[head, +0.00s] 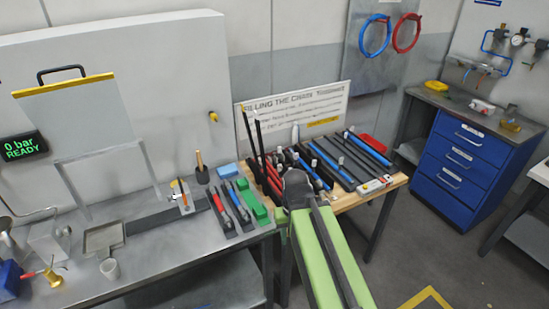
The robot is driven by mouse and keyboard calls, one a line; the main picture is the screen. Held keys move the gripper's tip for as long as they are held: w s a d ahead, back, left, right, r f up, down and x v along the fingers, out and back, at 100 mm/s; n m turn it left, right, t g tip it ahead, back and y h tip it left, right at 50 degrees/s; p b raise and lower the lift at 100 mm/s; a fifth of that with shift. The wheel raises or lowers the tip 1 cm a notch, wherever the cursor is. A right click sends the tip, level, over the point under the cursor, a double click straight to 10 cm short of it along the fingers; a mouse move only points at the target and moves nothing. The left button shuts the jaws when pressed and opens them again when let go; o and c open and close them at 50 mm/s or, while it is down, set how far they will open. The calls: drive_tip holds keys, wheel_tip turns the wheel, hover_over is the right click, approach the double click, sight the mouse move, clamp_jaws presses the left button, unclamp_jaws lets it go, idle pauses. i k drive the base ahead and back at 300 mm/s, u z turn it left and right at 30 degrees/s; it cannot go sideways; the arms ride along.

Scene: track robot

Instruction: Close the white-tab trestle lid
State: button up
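The trestle (377,188) is a low wooden-edged bench in the middle, carrying several long dark cases with blue, red and white parts. Small white tabs (313,162) show on some of the cases. Thin dark panels (260,150) stand raised and tilted at its left end; I cannot tell which of them, if any, is the white-tab lid. My green arm reaches up from the bottom of the view, and its dark end with my gripper (297,180) is at the trestle's near edge, in front of the cases. The fingers are not clear, and the arm hides part of the trestle.
A grey bench (160,260) on the left holds a tray (104,238), a cup and red, blue and green tool holders. A sign (292,105) stands behind the trestle. A blue drawer cabinet (465,165) is at the right.

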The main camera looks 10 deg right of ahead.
sight(260, 138)
drive_tip(key=z, duration=0.25)
drive_tip(key=k, duration=0.2)
drive_tip(key=u, duration=0.4)
drive_tip(key=i, duration=0.75)
drive_tip(key=u, duration=2.05)
drive_tip(key=i, duration=0.35)
drive_tip(key=u, duration=0.15)
drive_tip(key=k, duration=0.75)
drive_tip(key=z, duration=0.4)
drive_tip(key=i, duration=0.2)
drive_tip(key=u, duration=0.25)
